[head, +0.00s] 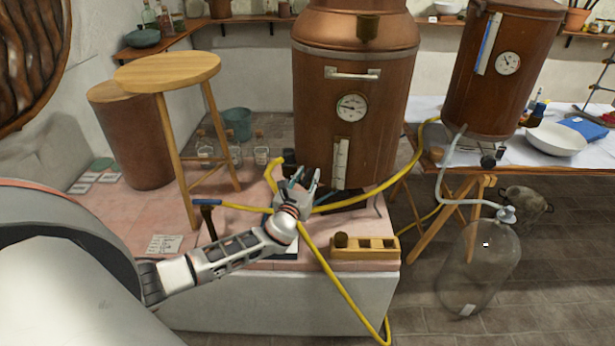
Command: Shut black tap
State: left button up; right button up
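A black fitting (289,157), which looks like a tap, sits at the lower left of the large copper still (390,95), where a yellow hose ends. My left gripper (306,178) is just below and to the right of it, in front of the still's base. Its two fingers point up and are spread apart, with nothing seen between them. I cannot tell whether it touches the tap. A dark knob (488,161) is under the right-hand copper vessel (500,75). A dark post with a blue bar (207,204) stands left of my gripper. My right gripper is not in view.
A yellow hose (330,272) runs past my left gripper down to the floor. A wooden block (378,248) lies on the pink-tiled platform's front edge. A wooden stool (168,72) stands at left. A glass jar (475,270) stands on the floor at right.

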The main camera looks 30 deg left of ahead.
pick_arm(q)
grip_shut()
